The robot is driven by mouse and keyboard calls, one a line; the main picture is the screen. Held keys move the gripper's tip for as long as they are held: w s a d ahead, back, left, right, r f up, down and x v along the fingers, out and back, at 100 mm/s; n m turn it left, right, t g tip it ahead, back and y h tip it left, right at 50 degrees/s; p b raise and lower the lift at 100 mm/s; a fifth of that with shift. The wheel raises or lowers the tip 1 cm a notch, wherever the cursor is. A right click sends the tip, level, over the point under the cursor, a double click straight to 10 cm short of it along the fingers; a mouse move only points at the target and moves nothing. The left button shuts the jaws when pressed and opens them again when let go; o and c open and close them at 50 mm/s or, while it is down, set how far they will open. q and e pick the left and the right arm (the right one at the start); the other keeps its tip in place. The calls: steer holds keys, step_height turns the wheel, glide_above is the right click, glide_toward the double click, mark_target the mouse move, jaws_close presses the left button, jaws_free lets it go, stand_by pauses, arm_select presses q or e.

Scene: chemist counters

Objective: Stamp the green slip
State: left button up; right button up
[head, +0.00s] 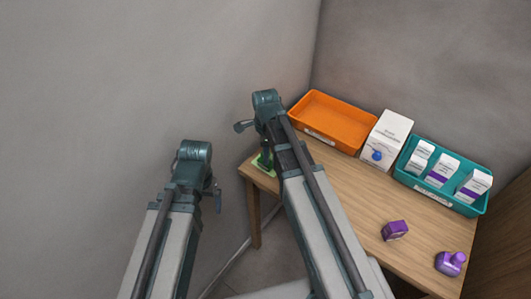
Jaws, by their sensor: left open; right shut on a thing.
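The green slip (257,164) lies at the left end of the wooden counter, partly hidden by my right arm and gripper. My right gripper (266,146) points down over the slip and is shut on a small dark green thing, probably a stamp. It is mostly hidden, and I cannot tell whether it touches the slip. My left gripper (216,194) is open and empty, off the counter's left end.
On the wooden counter (345,195) stand an orange tray (333,121), a white carton (388,138) with a blue knob, and a teal tray (470,210) of white boxes. A purple box (395,230) and a purple knobbed object (450,263) sit front right. The counter's middle is clear.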

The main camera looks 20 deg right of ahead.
stand_by(0.4)
step_height(320, 180, up, 7)
steer(key=p, duration=0.7)
stand_by(0.3)
stand_by(0.6)
